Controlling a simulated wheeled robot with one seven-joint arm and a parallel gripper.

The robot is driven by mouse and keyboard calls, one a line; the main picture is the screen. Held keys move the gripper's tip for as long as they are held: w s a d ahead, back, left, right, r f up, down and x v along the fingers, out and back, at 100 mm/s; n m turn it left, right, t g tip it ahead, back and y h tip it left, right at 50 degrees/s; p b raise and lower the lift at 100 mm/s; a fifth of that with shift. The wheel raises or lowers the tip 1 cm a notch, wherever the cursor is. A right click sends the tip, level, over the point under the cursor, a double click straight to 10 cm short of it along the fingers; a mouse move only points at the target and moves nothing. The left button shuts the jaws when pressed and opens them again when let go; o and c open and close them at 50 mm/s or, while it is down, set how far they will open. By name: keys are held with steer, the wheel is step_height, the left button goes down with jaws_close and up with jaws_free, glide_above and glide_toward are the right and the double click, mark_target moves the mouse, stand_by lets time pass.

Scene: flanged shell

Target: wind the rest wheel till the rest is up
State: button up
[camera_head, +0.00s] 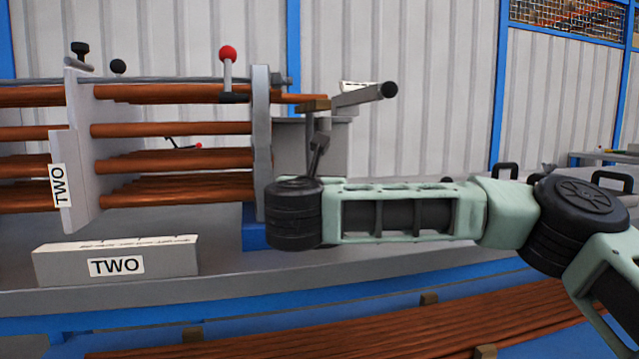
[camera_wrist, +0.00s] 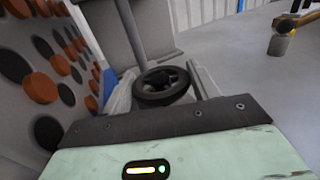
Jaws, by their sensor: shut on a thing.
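The rest wheel (camera_wrist: 163,88) is a small dark handwheel with a thick rim, straight ahead in the wrist view. A grey post (camera_wrist: 131,35) rises just behind it. My gripper (camera_wrist: 165,96) is at the wheel, with pale finger parts on both sides of it; I take it as shut on the wheel, though the fingertips are partly hidden. In the head view my wrist hides the wheel and fingers. A brown block (camera_head: 313,105), which looks like the rest, tops a thin post by the end of a copper-brown bar (camera_head: 300,98). I cannot tell whether block and bar touch.
A pale plate with round bar ends (camera_wrist: 45,75) stands close on the left in the wrist view. In the head view, a grey arm with a black knob (camera_head: 389,90) juts above my forearm. A red-knobbed lever (camera_head: 228,54) and a block labelled TWO (camera_head: 117,266) are left.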

stand_by(0.3)
steer(key=o, duration=1)
steer(key=shift+c, duration=0.2)
steer(key=s+a+p, duration=0.1)
steer(key=s+a, duration=0.1)
steer(key=s, duration=1.5)
steer(key=shift+s, duration=0.1)
